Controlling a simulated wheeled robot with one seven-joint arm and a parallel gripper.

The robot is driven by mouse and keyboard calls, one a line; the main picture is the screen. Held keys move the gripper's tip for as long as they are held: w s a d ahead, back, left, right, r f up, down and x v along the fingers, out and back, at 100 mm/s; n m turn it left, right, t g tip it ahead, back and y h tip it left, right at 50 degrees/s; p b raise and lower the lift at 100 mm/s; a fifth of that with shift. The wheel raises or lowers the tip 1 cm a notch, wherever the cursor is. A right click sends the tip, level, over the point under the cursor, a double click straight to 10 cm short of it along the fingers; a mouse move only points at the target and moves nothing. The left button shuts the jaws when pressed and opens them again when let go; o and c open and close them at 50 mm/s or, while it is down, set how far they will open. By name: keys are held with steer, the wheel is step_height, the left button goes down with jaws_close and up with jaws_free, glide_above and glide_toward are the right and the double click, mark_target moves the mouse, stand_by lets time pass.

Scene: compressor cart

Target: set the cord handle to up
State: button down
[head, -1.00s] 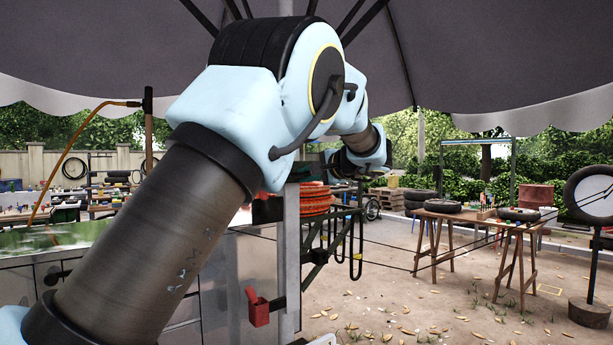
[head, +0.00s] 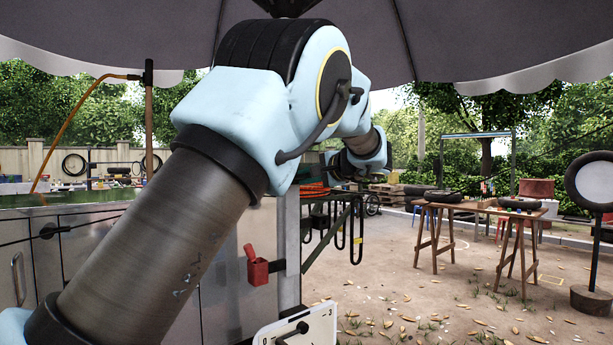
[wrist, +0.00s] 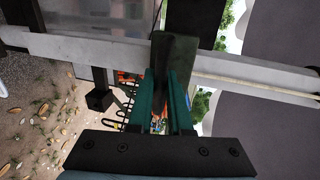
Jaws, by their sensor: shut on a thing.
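My gripper (wrist: 172,98) has green fingers, closed on a dark green flat piece in the wrist view. This piece, which looks like the cord handle (wrist: 175,52), stands between and beyond the fingertips, in front of a pale grey beam. A thin pale cord (wrist: 255,85) runs along the beam to the right from near it. In the head view my gripper is small and partly hidden behind my arm, near the rack, and the handle cannot be made out there.
A white panel with a black knob (head: 302,327) is at the bottom. Metal cabinets are at left. Open ground and a wooden table (head: 480,208) with tires lie right.

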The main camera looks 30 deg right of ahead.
step_height(320, 180, down, 21)
steer(key=b, duration=1.5)
steer(key=shift+r+b, duration=0.15)
steer(key=shift+b, duration=0.15)
steer(key=c, duration=1.1)
jaws_free()
steer(key=shift+o, duration=1.3)
steer(key=shift+r, duration=0.15)
steer(key=shift+s, duration=0.1)
steer(key=v, duration=1)
steer(key=shift+s, duration=0.3)
steer(key=shift+d+r, duration=0.1)
